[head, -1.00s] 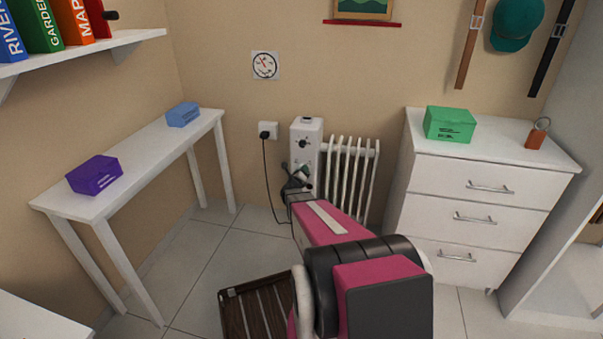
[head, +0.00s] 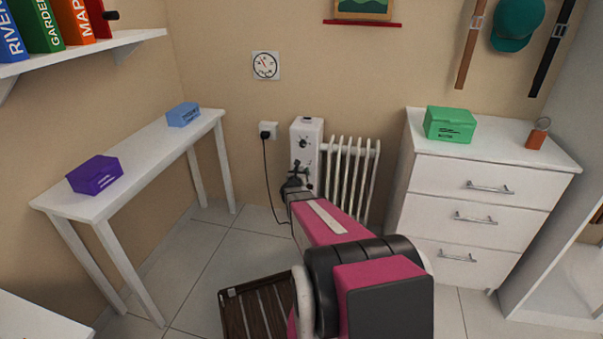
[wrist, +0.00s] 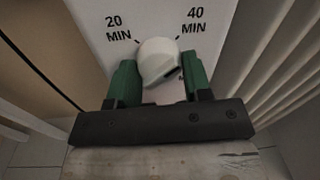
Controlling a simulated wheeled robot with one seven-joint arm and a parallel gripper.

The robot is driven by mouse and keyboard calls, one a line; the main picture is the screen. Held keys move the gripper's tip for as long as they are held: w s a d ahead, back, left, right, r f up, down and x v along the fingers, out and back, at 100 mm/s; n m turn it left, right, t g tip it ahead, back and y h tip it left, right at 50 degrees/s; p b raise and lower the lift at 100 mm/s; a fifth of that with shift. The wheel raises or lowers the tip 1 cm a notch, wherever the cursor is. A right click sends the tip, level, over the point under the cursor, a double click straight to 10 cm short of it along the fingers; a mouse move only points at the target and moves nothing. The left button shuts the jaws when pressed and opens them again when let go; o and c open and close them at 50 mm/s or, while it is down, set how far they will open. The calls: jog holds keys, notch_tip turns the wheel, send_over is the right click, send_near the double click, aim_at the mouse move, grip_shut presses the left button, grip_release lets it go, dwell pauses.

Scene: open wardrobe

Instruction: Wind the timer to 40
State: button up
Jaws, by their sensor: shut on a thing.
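The timer knob (wrist: 158,58) is off-white and sits on the white front panel of the heater (head: 307,132). The wrist view shows the printed marks "20 MIN" (wrist: 117,28) at the knob's upper left and "40 MIN" (wrist: 194,20) at its upper right. A small dark mark shows on the knob's lower right side. My gripper (wrist: 160,82) is shut on the knob, with one green finger on each side. In the head view my gripper (head: 297,184) is at the lower part of the heater's panel, and the timer knob is hidden there.
The heater's white ribs (head: 350,170) stand close on the right of my gripper. A black cord (head: 266,180) hangs from a wall socket (head: 268,130) on the left. A white side table (head: 150,150) and a white chest of drawers (head: 480,200) stand on either side.

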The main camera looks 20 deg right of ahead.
dwell(0.4)
jog(key=o, duration=0.9)
jog(key=shift+s, duration=0.1)
jog(key=v, duration=1)
jog(key=shift+s+a, duration=0.2)
jog(key=shift+a, duration=0.1)
